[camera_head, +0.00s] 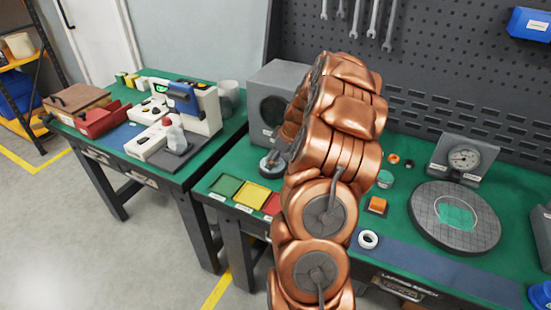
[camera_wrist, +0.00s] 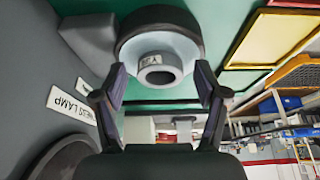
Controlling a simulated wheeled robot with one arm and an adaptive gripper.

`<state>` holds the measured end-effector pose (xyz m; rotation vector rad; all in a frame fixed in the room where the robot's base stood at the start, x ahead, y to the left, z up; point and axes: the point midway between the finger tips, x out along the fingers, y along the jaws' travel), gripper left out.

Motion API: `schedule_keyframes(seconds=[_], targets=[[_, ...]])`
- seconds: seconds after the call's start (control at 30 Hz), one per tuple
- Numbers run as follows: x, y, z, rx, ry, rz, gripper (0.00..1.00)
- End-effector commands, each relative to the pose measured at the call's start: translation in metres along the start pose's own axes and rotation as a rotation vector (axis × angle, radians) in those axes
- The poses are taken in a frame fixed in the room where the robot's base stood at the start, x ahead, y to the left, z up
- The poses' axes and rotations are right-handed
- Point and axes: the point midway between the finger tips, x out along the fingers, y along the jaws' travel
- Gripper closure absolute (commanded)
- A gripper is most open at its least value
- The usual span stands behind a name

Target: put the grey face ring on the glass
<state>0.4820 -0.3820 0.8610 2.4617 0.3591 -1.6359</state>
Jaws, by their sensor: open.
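The grey face ring (camera_wrist: 157,76) is in the wrist view, lying on the pale round glass (camera_wrist: 185,50), which sits in a dark round base (camera_wrist: 160,15). My gripper (camera_wrist: 160,78) is open, with one finger on each side of the ring and visible gaps between. The fingers do not touch the ring. In the head view the dark round base (camera_head: 272,168) stands in front of the grey lamp box, left of my copper arm. My arm hides most of my gripper there, and the ring is too small to make out.
The grey lamp box (camera_head: 268,95) stands close behind the base. Green, yellow and red trays (camera_head: 246,196) lie in front. Right of my arm are a white ring (camera_head: 368,239), an orange block (camera_head: 377,205), a round lapping plate (camera_head: 425,228) and a dial gauge (camera_head: 463,158).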

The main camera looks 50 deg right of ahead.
Motion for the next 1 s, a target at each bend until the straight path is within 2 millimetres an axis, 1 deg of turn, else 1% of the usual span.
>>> schedule_keyframes(seconds=[0.13, 0.23, 0.37, 0.5, 0.7, 0.83, 1.0], targets=[[-0.003, 0.0, -0.001, 0.0, 0.0, 0.0, 0.28], [-0.01, 0.001, -0.001, 0.0, 0.002, 0.004, 0.28], [-0.03, 0.002, -0.001, 0.0, 0.003, 0.004, 0.28], [-0.058, 0.002, -0.001, 0.0, 0.004, 0.006, 0.28], [-0.093, 0.001, -0.001, 0.001, 0.002, 0.003, 0.28], [-0.111, 0.002, -0.002, 0.0, 0.003, 0.005, 0.28], [-0.121, 0.0, -0.001, 0.0, 0.0, 0.0, 0.28]])
